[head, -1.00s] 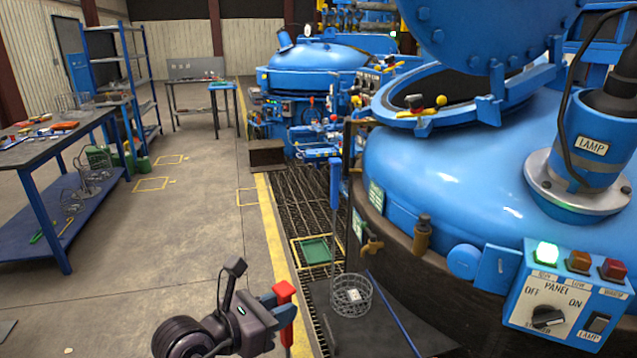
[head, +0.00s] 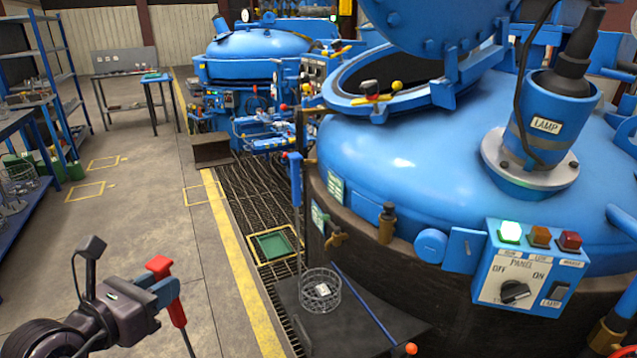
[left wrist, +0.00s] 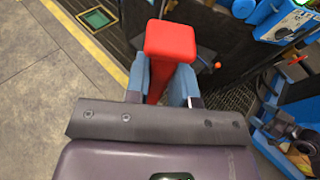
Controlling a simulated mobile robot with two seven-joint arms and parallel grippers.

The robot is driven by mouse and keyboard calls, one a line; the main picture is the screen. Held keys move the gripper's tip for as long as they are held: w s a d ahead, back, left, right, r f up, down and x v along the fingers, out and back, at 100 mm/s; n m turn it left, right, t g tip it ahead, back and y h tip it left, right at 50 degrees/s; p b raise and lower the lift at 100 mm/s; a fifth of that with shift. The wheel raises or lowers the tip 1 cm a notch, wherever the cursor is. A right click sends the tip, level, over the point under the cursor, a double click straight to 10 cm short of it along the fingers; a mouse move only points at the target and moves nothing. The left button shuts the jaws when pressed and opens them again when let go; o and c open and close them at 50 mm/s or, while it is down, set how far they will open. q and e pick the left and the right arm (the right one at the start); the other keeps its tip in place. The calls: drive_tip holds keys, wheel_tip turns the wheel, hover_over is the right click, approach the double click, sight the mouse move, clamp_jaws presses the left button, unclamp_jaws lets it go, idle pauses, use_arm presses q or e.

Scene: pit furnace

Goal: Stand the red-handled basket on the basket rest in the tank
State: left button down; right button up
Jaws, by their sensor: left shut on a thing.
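My left gripper (head: 160,290) is shut on a red handle (head: 178,313), at the lower left of the head view. The red handle top (left wrist: 170,40) fills the space between the blue fingers in the left wrist view. A thin rod runs down from the handle out of the head view; the basket below it is hidden. The large blue vessel (head: 400,160) stands at the right with its round mouth (head: 400,80) uncovered and the lid (head: 425,25) raised. I cannot see a basket rest inside it. My right gripper is not in view.
A wire basket (head: 321,292) with a blue upright handle (head: 296,170) stands on a dark plate (head: 360,325) beside the vessel. A control panel (head: 528,275) and lamp housing (head: 555,110) stick out at the right.

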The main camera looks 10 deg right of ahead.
use_arm(q)
drive_tip(key=w+d+r+m+g+h, duration=0.2)
drive_tip(key=w+d+r, duration=0.35)
drive_tip(key=d, duration=0.35)
drive_tip(key=w+d+r+m+g+h, duration=0.15)
drive_tip(key=w+d+r, duration=0.25)
drive_tip(key=d+r, duration=0.45)
drive_tip(key=w+d+f+m+g+h+p, duration=0.1)
drive_tip(key=w+d+f, duration=0.15)
drive_tip(key=d, duration=0.35)
drive_tip(key=w+d+f+m+g, duration=0.1)
drive_tip(key=w+d+f, duration=0.15)
drive_tip(key=d, duration=0.25)
drive_tip(key=s+a, duration=0.5)
drive_tip(key=a, duration=0.3)
drive_tip(key=s+a+p, duration=0.1)
drive_tip(key=s+a, duration=0.4)
drive_tip(key=a, duration=0.4)
drive_tip(key=s+a+r, duration=0.1)
drive_tip(key=s+a, duration=0.5)
drive_tip(key=a, duration=0.3)
drive_tip(key=shift+a+p, duration=0.25)
drive_tip(key=shift+p, duration=0.05)
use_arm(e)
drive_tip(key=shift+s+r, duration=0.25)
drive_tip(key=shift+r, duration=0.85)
use_arm(q)
drive_tip(key=shift+t, duration=0.25)
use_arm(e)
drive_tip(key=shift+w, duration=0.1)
